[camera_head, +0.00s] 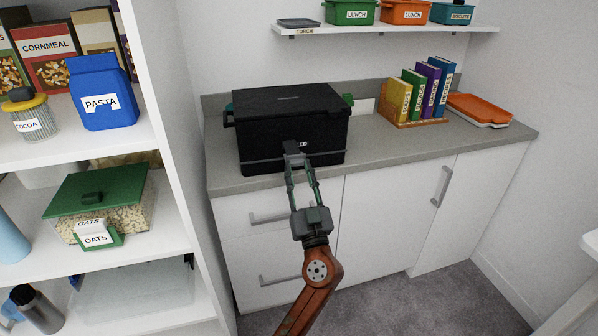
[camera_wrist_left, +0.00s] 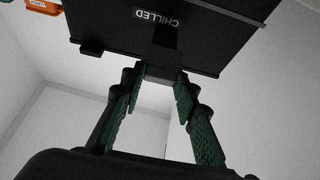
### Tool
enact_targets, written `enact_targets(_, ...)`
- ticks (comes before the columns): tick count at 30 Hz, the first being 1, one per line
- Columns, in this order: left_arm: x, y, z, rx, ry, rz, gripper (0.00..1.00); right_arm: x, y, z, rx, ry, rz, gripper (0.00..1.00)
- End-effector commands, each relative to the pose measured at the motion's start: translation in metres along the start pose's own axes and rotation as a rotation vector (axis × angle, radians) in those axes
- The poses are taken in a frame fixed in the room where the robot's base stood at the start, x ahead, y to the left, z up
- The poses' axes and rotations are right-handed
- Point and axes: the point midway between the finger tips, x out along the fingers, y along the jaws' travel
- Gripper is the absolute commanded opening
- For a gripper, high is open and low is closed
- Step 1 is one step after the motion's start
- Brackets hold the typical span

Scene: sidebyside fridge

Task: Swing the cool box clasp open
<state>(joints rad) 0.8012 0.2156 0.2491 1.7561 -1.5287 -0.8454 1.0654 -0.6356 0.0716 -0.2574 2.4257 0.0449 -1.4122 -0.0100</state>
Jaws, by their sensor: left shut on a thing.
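The black cool box (camera_head: 260,125) stands on the grey counter with its lid down. Its front clasp (camera_head: 292,147) is a dark tab at the middle of the front face. My left gripper (camera_head: 297,160) reaches up to the front of the box and its fingertips are closed on the clasp. In the left wrist view the clasp (camera_wrist_left: 160,50) sits between the fingertips of the left gripper (camera_wrist_left: 160,75), below the CHILLED lettering. The clasp's far side and its hinge are hidden. My right gripper is not in view.
A rack of coloured books (camera_head: 420,95) and an orange-lidded container (camera_head: 480,110) stand on the counter (camera_head: 400,148) to the right. A wall shelf (camera_head: 390,29) with lunch boxes is above. An open pantry shelf (camera_head: 170,150) flanks the left. Floor in front is clear.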

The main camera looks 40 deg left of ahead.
Motion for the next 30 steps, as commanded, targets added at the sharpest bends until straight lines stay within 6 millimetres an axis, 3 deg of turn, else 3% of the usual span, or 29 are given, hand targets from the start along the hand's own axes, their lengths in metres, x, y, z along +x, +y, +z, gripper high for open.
enact_targets(1, 0.000, 0.000, 0.002, 0.001, -0.004, -0.001, 0.00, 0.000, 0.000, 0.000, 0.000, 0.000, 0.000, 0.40)
enact_targets(2, 0.000, 0.000, 0.002, 0.001, -0.004, -0.001, 0.29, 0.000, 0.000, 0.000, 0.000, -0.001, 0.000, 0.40)
enact_targets(9, 0.000, 0.000, 0.001, 0.000, -0.002, 0.000, 0.46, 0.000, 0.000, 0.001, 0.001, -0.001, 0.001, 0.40)
enact_targets(20, -0.005, 0.001, 0.001, 0.000, -0.002, 0.001, 0.46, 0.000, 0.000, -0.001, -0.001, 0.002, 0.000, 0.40)
enact_targets(23, -0.017, 0.001, 0.002, 0.000, -0.003, 0.003, 0.46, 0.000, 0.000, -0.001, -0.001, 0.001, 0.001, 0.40)
enact_targets(30, -0.067, 0.001, 0.002, 0.000, -0.004, 0.003, 0.46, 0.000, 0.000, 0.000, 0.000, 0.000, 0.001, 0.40)
